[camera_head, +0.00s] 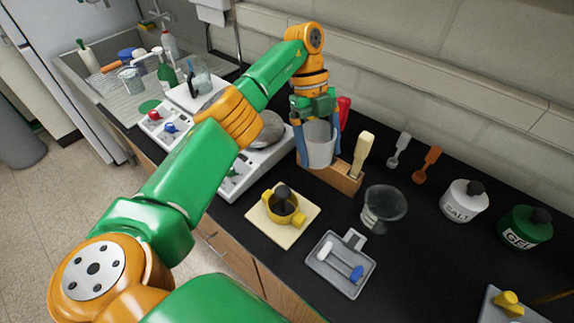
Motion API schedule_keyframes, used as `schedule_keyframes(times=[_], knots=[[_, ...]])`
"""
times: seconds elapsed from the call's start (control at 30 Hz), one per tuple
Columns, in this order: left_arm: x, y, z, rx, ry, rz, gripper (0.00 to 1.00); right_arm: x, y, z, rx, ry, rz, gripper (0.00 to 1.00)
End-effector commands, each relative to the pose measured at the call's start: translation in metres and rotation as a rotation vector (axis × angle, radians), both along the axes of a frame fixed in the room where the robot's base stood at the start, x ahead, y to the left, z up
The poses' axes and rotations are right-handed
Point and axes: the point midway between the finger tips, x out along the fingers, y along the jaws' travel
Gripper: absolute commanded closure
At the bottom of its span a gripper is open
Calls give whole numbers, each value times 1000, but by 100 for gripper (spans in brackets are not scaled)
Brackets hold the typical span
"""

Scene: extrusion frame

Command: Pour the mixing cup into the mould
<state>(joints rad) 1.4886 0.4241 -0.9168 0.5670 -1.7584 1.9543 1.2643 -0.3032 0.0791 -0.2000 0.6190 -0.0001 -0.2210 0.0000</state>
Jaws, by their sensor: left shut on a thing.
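My left gripper (318,148) reaches down from above near the back of the black counter. Its blue fingers are shut on a whitish, translucent cup (320,152), which looks like the mixing cup. The cup looks roughly upright, just in front of or over a wooden block; whether it touches the block is unclear. Its contents cannot be made out. A yellow two-handled round piece (268,204) with a dark middle and dark knob, possibly the mould, sits on a cream board (262,230) nearer me, below and left of the cup. My right gripper is not in view.
A wooden block (346,183) holds a pale-handled tool. A clear beaker (384,206) and grey tray (341,266) stand to the right of the board. Salt (463,203) and green (525,228) jars are farther right. White hotplates (258,160) and a sink (128,85) are left.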

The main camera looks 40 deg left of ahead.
Motion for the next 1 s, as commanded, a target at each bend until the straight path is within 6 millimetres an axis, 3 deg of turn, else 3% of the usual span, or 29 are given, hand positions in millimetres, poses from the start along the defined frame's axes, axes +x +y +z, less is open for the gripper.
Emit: schedule_keyframes(times=[0.23, 0.5, 0.87, 1.0], knots=[[-6, 2, -26, -6, -56, 0, 68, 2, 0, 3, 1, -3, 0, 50], [-15, 2, -80, -14, -169, 2, 68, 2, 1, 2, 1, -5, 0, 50], [-27, 3, -55, -27, -347, 0, 68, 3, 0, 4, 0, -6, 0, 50], [-34, 4, -38, -34, -430, 1, 68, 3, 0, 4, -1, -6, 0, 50]])
